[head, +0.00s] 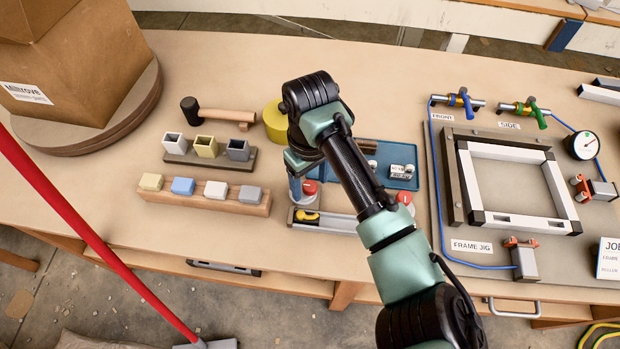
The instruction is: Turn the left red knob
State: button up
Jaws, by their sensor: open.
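The left red knob (310,187) shows only in part, low beside my gripper and behind my arm. My gripper (298,190) points down just left of it; its fingers are mostly hidden, and I cannot tell whether they touch the knob. A second red knob (404,197) sits to the right of my forearm, apart from the gripper. My gripper is open, and I see nothing held in it.
A tray (330,217) with a yellow tape measure lies below the gripper. A blue tray (375,150) lies behind my arm. The frame jig (455,215) fills the right.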

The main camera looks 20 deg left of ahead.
grip_shut()
jog(key=shift+r+n, duration=0.1)
jog(key=shift+n, duration=0.2)
jog(key=n+p, duration=0.2)
jog(key=n, duration=0.1)
jog(key=shift+n, duration=0.4)
jog(key=n+p, duration=0.2)
jog(key=n, duration=0.2)
jog(key=shift+n, duration=0.3)
jog(key=n+p, duration=0.1)
jog(key=n, duration=0.3)
jog(key=shift+a+n+p, duration=0.1)
jog(key=shift+n+p, duration=0.25)
jog(key=shift+n, duration=2.15)
